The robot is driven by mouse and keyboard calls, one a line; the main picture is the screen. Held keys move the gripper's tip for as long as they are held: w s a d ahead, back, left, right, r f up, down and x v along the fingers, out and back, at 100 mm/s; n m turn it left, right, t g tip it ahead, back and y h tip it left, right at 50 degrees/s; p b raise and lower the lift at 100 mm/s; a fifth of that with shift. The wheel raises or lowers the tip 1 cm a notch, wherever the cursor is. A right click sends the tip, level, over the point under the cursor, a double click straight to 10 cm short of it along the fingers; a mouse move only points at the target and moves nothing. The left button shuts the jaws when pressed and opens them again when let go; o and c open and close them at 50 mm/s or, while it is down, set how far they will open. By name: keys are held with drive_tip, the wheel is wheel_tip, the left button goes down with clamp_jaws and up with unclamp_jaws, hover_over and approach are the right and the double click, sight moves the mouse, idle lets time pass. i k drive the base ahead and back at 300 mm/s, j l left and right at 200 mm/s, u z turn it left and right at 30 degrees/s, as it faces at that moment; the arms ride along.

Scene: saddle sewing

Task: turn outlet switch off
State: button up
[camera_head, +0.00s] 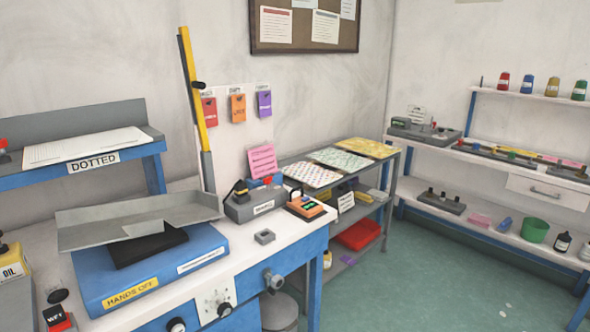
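A grey box (256,207) with a small white label stands at the back right of the white-topped workbench and may be the outlet. A black plug-like piece with yellow (240,189) sits on its left end. A small red part and a blue part (268,181) show on its top. I cannot make out a switch there or tell its position. My gripper is not in view.
An orange and black device (305,206) stands right of the box, and a small grey block (265,237) lies in front. A large blue unit (150,270) carrying a grey tray (95,228) fills the bench's left. Green floor (430,270) is open at right.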

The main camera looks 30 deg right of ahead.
sight(267, 179)
drive_tip(key=i+l+z, duration=0.35)
drive_tip(key=i+l, duration=0.15)
drive_tip(key=l, duration=0.2)
drive_tip(key=i+l+z, duration=0.35)
drive_tip(key=i+l, duration=0.25)
drive_tip(key=i, duration=0.5)
